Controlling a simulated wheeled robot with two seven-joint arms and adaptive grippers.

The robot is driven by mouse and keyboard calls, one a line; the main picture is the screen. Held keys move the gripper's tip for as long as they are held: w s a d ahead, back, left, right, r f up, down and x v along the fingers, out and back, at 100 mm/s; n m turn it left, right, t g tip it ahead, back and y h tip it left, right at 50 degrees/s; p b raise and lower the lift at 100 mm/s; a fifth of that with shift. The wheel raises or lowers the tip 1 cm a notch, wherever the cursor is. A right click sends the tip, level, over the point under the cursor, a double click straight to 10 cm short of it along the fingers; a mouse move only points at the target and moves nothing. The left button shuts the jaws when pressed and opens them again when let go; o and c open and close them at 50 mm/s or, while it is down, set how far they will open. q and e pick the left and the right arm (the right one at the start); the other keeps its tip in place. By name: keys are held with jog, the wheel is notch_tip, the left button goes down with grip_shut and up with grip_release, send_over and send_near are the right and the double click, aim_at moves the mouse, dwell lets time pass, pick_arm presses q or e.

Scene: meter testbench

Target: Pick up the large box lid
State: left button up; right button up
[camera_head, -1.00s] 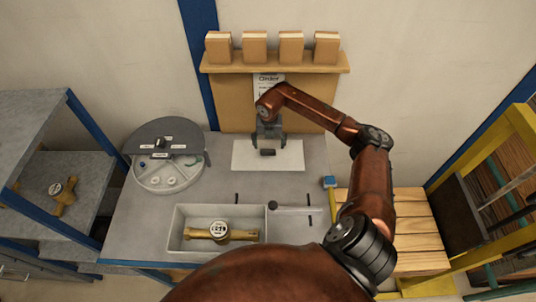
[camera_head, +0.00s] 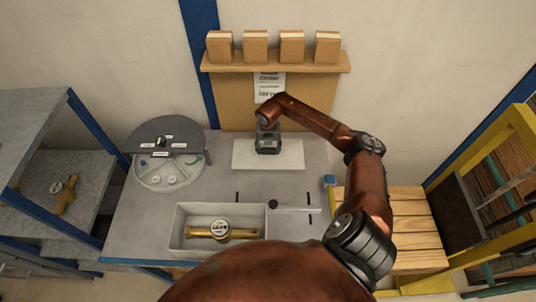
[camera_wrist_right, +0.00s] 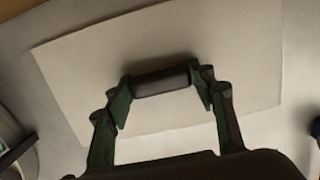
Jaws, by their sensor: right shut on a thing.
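The large box lid (camera_head: 290,155) is a flat white rectangle at the back of the grey bench. In the right wrist view the lid (camera_wrist_right: 235,60) fills the middle, with a dark cylindrical handle (camera_wrist_right: 160,82) across it. My right gripper (camera_head: 267,147) reaches down over the lid's middle. In the right wrist view its green fingers (camera_wrist_right: 162,88) are shut on the handle from both ends. I cannot tell whether the lid touches the bench. My left gripper is not in view.
A white open box (camera_head: 180,237) holding a brass meter (camera_head: 221,230) stands at the bench's front. A round grey tray (camera_head: 165,183) with small parts is at the left. A small rod (camera_head: 295,209) lies right of the box. A shelf (camera_head: 275,68) with several brown boxes is behind.

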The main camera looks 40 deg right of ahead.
jog(key=c, duration=0.6)
